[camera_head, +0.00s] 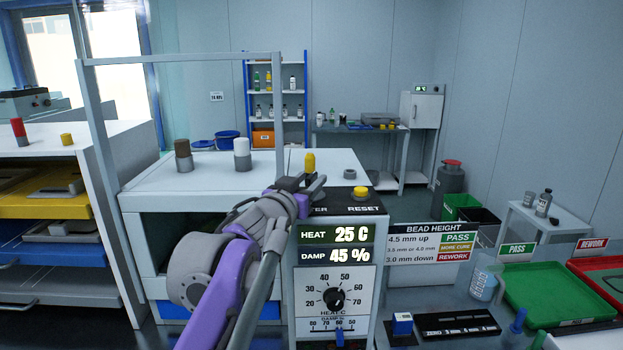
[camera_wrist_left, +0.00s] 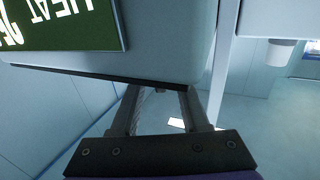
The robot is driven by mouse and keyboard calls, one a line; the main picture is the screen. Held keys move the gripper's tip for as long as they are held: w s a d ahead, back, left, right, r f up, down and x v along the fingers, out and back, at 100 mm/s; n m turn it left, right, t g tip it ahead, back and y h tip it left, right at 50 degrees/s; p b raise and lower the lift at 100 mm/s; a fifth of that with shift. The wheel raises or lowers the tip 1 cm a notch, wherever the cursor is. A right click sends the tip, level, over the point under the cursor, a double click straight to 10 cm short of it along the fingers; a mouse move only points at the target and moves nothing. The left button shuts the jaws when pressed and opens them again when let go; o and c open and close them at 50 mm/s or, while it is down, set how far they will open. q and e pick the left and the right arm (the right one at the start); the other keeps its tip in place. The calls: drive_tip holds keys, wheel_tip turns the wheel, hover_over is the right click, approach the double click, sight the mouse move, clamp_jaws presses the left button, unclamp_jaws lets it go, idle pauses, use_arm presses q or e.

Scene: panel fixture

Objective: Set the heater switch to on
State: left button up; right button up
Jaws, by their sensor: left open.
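My right gripper is out of view.
A yellow reset button (camera_head: 361,192) is right of my gripper. The display (camera_head: 336,234) reads HEAT 25 C, and a black dial (camera_head: 334,298) is below it. A green tray (camera_head: 555,294) lies at right.

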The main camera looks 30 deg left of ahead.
use_arm(q)
drive_tip(key=shift+w+a, duration=0.15)
drive_tip(key=shift+w, duration=0.7)
clamp_jaws()
